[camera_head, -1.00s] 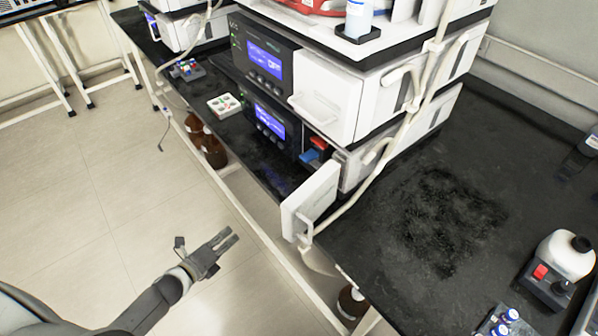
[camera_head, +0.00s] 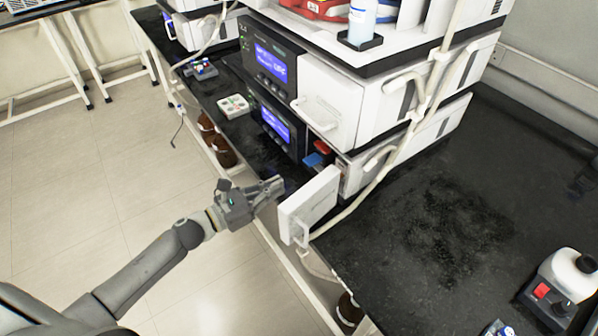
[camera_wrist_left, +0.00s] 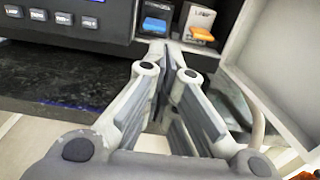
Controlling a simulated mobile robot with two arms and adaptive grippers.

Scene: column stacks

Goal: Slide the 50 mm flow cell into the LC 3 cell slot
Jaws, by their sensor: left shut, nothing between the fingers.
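In the head view a blue-fronted piece (camera_head: 314,160) and a red piece (camera_head: 322,147) sit in the open front of the lower instrument (camera_head: 268,117). In the left wrist view a blue piece (camera_wrist_left: 156,25) sits in a small bay, beside an orange piece (camera_wrist_left: 202,34) under a label that seems to read LAMP. I cannot tell which piece is the 50 mm flow cell, or read a slot name. My left gripper (camera_head: 279,184) is shut and empty, in front of these bays; its fingertips (camera_wrist_left: 166,45) appear just below the blue piece in the wrist view. My right gripper is not in view.
An open white door (camera_head: 308,204) stands just right of my left gripper. A pale hose runs down beside it. A white tray (camera_head: 233,106) lies on the black bench at left; brown bottles (camera_head: 222,150) stand below. The bench at right has wide free room.

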